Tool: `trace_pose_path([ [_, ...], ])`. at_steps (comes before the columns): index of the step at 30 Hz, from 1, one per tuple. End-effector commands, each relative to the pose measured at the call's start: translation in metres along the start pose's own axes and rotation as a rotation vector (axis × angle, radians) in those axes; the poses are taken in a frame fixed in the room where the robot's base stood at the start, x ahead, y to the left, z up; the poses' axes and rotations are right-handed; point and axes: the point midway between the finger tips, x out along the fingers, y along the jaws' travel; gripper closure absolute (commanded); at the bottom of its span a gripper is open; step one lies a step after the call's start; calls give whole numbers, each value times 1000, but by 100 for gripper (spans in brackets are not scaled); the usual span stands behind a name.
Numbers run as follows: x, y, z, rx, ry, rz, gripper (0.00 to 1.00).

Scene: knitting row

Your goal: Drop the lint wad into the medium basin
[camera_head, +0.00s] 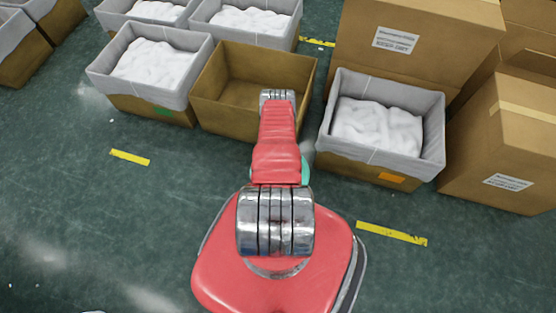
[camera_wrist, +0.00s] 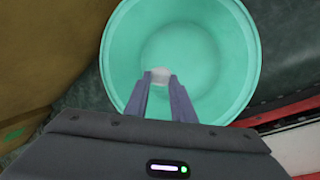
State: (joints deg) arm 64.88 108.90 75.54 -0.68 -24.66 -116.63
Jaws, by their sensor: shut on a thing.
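A round teal basin (camera_wrist: 225,45) fills the middle of the wrist view, with its open top towards the camera. A small part of the basin (camera_head: 306,172) shows beside my arm in the head view; my arm hides the rest. My gripper (camera_wrist: 160,82) is shut on the lint wad (camera_wrist: 158,74), a small whitish lump between the fingertips. In the wrist view the fingers and wad appear over the basin's inside. How high they are above its floor is hard to tell. The gripper and wad are hidden in the head view.
An empty brown carton (camera_head: 235,115) stands beyond my arm. Lined cartons of white fluff stand to its left (camera_head: 140,102) and right (camera_head: 360,165). Tall closed cartons (camera_head: 510,140) fill the right side. The green floor (camera_head: 100,220) at the left is mostly clear.

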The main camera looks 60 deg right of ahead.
Motion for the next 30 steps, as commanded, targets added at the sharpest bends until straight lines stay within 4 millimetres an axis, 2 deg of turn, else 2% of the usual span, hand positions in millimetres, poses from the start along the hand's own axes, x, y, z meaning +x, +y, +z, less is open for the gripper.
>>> trace_pose_path([
  [7,16,-5,-3,0,0,1,98],
  [19,19,-6,-3,0,0,1,98],
  [20,19,-6,-3,0,0,1,76],
  [28,19,-6,-3,0,0,1,57],
  [30,19,-6,-3,0,0,1,56],
])
